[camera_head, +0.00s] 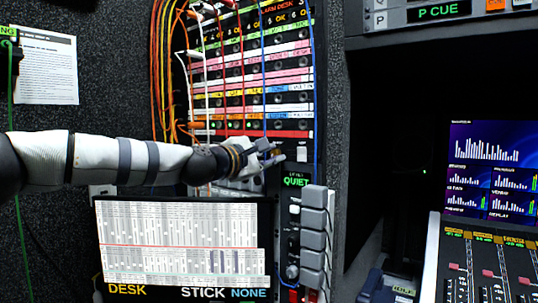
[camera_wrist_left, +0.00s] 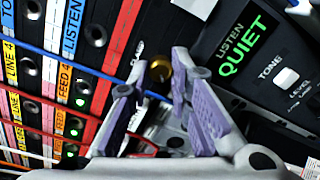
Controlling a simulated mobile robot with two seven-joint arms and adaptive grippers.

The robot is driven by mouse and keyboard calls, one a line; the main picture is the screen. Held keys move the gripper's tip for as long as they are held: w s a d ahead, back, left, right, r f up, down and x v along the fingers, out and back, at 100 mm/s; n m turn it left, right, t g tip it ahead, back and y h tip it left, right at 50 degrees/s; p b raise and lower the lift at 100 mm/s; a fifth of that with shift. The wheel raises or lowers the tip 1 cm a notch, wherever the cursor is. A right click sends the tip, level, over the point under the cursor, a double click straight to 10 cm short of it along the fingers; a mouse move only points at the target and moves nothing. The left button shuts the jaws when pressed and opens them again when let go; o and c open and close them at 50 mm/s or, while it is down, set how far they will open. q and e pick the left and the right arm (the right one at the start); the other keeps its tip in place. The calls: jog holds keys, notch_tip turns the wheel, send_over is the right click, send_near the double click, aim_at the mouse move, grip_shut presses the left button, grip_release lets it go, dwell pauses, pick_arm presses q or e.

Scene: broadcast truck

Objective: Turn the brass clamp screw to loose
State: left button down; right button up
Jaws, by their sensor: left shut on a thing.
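The brass clamp screw (camera_wrist_left: 159,68) shows as a small round brass knob in the left wrist view, between the tips of my left gripper (camera_wrist_left: 157,75). The gripper is shut on it, with one purple-padded finger on each side. In the head view, my left gripper (camera_head: 275,153) is at the lower right of the patch rack, just above the QUIET display. How far the screw is turned cannot be told. My right gripper is not in view.
The patch rack (camera_head: 290,52) carries several coloured cables, and a blue cable (camera_wrist_left: 75,66) runs close to the gripper. The QUIET panel (camera_wrist_left: 243,50) is beside the fingers. A DESK screen (camera_head: 180,240) stands below my arm. A mixing desk (camera_head: 490,262) is at the right.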

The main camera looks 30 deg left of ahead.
pick_arm(q)
jog(key=m, duration=1.1)
jog(key=shift+m, duration=0.4)
jog(key=m, duration=1.1)
jog(key=shift+r+m, duration=0.1)
jog(key=shift+m, duration=0.2)
jog(key=c, duration=1.5)
grip_release()
jog(key=shift+o, duration=0.2)
